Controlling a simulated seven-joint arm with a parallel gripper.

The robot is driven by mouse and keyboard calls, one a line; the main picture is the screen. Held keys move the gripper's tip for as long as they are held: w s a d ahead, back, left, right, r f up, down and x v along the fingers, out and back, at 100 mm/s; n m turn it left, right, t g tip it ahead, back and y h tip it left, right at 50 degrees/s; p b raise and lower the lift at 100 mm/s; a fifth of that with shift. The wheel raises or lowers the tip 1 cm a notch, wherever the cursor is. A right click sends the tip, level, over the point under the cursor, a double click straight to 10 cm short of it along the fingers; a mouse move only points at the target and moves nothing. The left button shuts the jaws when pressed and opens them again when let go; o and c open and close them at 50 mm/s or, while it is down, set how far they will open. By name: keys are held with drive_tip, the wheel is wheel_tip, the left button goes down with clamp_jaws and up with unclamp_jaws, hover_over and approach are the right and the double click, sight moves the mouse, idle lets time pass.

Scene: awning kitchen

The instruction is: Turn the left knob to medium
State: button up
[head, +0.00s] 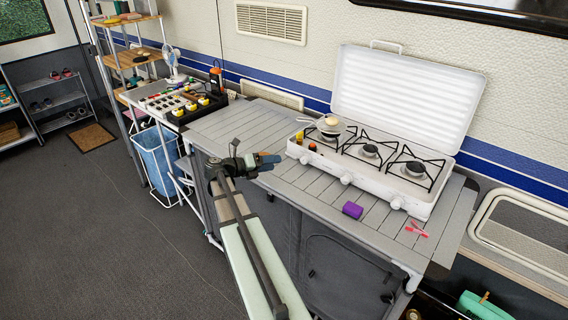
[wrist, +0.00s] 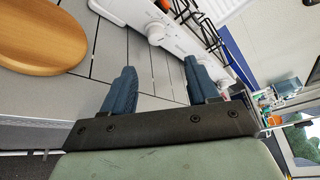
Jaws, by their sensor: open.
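The white three-burner stove (head: 375,185) stands on the grey slatted counter with its lid raised. Its left knob (head: 304,158) is on the front face, at the left end; its pointer is too small to read. My gripper (head: 270,161) is over the counter, left of the stove and apart from the left knob. In the wrist view its two blue fingers (wrist: 159,72) are spread with nothing between them. A white knob (wrist: 156,33) shows ahead of the fingers on the stove's front; I cannot tell which knob it is.
The middle knob (head: 346,179) and right knob (head: 396,203) are farther along the front. A pan (head: 331,126) sits on the left burner. A purple block (head: 352,210) and pink items (head: 416,229) lie before the stove. A wooden board (wrist: 40,35) shows at wrist-view left.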

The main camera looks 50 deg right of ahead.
sight(302, 161)
drive_tip(key=s+m+t, duration=0.1)
drive_tip(key=s, duration=0.2)
drive_tip(key=s+r+m+t, duration=0.1)
drive_tip(key=s, duration=0.2)
drive_tip(key=s+r+m+t+y, duration=0.1)
drive_tip(key=s, duration=0.2)
drive_tip(key=shift+s+a+r, duration=0.15)
drive_tip(key=shift+s+a, duration=0.25)
drive_tip(key=w+m+t, duration=0.2)
drive_tip(key=w+t, duration=0.1)
drive_tip(key=shift+a+f+m, duration=0.1)
drive_tip(key=shift+f+m, duration=0.1)
drive_tip(key=shift+m, duration=0.1)
drive_tip(key=shift+w+m+t, duration=0.4)
drive_tip(key=shift+m, duration=0.3)
drive_tip(key=x, duration=1.3)
drive_tip(key=shift+s+d+f, duration=0.1)
drive_tip(key=shift+d, duration=0.35)
drive_tip(key=c, duration=0.9)
drive_tip(key=shift+c, duration=0.2)
